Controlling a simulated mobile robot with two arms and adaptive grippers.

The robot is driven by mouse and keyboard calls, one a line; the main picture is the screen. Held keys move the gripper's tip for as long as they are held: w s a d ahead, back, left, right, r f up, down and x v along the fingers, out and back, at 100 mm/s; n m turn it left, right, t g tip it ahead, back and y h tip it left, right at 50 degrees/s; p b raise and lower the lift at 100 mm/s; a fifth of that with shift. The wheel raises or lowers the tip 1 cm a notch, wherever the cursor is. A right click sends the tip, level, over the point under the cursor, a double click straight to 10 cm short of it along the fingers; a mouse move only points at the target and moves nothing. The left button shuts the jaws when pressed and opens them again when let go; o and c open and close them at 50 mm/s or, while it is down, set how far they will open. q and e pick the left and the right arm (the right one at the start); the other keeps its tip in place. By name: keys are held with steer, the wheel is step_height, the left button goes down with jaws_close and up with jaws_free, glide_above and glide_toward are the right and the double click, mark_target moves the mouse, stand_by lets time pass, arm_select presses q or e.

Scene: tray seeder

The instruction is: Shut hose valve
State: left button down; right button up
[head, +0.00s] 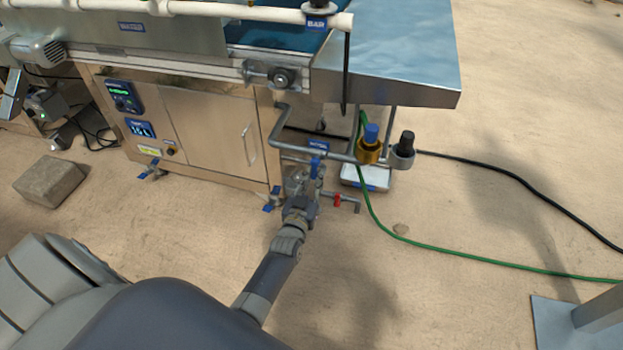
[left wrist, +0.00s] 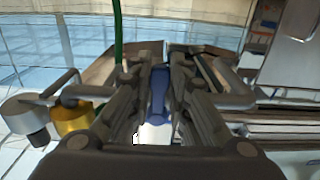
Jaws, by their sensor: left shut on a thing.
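The hose valve's blue lever (head: 315,168) stands upright on the grey pipe at the machine's right front leg. My left gripper (head: 303,185) reaches up to it from below. In the left wrist view the blue lever (left wrist: 158,92) stands between the two dark fingers of the left gripper (left wrist: 160,105), which are shut on it. The valve body behind the fingers is mostly hidden. A green hose (head: 375,215) runs down and away along the ground to the right. My right gripper is not in view.
A brass fitting with a blue top (head: 369,150) and a grey one with a black top (head: 403,150) stand right of the valve. A red-handled tap (head: 338,200) sits close beside the gripper. A stone block (head: 50,181) lies at left. Sandy ground at right is mostly open.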

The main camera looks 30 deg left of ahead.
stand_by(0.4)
arm_select(q)
steer(key=c, duration=1.5)
jaws_free()
steer(key=v, duration=1.2)
steer(key=shift+f, duration=0.1)
